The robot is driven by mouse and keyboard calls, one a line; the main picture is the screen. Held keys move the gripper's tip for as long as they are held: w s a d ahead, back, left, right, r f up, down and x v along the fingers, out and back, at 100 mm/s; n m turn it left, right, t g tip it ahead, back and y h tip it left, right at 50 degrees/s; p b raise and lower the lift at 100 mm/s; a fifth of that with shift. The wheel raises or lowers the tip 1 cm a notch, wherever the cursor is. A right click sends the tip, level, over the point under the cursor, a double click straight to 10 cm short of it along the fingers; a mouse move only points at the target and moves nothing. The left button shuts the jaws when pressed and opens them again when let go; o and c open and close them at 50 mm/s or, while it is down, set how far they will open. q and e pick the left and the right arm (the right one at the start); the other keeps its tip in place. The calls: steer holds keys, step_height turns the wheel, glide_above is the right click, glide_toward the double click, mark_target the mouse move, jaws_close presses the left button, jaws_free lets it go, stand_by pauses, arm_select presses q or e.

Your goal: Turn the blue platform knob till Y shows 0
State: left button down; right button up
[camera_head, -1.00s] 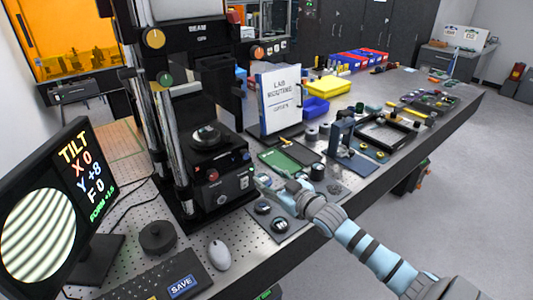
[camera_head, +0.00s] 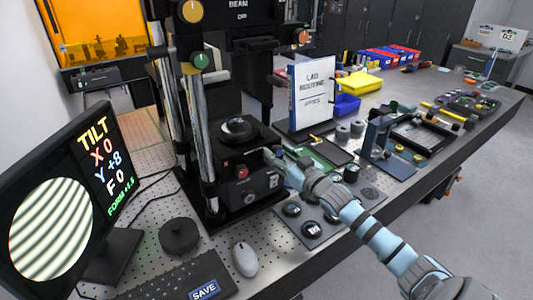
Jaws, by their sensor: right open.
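The interferometer's black platform base (camera_head: 232,190) stands left of centre, with a red knob (camera_head: 241,172) on its front. I cannot clearly make out the blue platform knob; my right gripper is close to the base's right front corner and may cover it. My right gripper (camera_head: 273,158) is open, its fingertips beside that corner; whether they touch anything I cannot tell. The monitor (camera_head: 62,200) at the left reads TILT X 0, Y +8, F 0, beside a disc of slanted, curved fringes. My left gripper is not in view.
A black round puck (camera_head: 179,236), a mouse (camera_head: 244,260) and a keyboard (camera_head: 180,283) lie in front of the instrument. Orange (camera_head: 193,11) and green (camera_head: 202,60) knobs sit higher on the column.

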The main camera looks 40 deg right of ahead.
steer(key=shift+s+r, duration=0.3)
steer(key=shift+s, duration=0.05)
steer(key=shift+s+r, duration=0.1)
steer(key=c, duration=0.3)
jaws_close()
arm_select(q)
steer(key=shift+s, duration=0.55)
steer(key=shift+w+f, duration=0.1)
arm_select(e)
steer(key=shift+n, duration=0.3)
